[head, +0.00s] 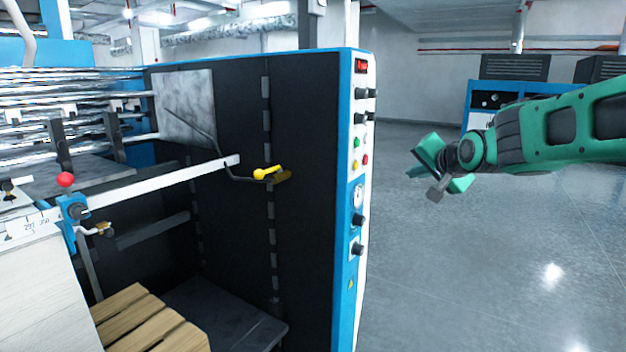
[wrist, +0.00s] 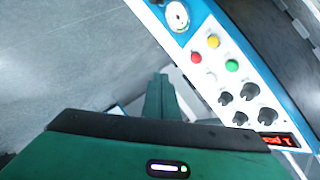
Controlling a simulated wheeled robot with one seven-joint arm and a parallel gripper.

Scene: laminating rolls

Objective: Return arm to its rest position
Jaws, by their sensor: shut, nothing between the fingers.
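My gripper (head: 440,170) is green and dark grey, on my green arm that reaches in from the right in the head view. It is in the air to the right of the machine's control panel (head: 359,170), with a gap between them. In the wrist view my gripper's green fingers (wrist: 160,98) are together with nothing held. The control panel also shows in the wrist view (wrist: 205,72), with its knobs, coloured buttons, gauge and red display, beyond and to the right of the fingers.
The blue and black laminating machine (head: 310,200) fills the left and middle. A yellow-handled lever (head: 266,173) and a red-knobbed part (head: 65,180) are on it. Another blue machine (head: 485,100) stands behind my arm. Open grey floor (head: 480,270) lies below my arm.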

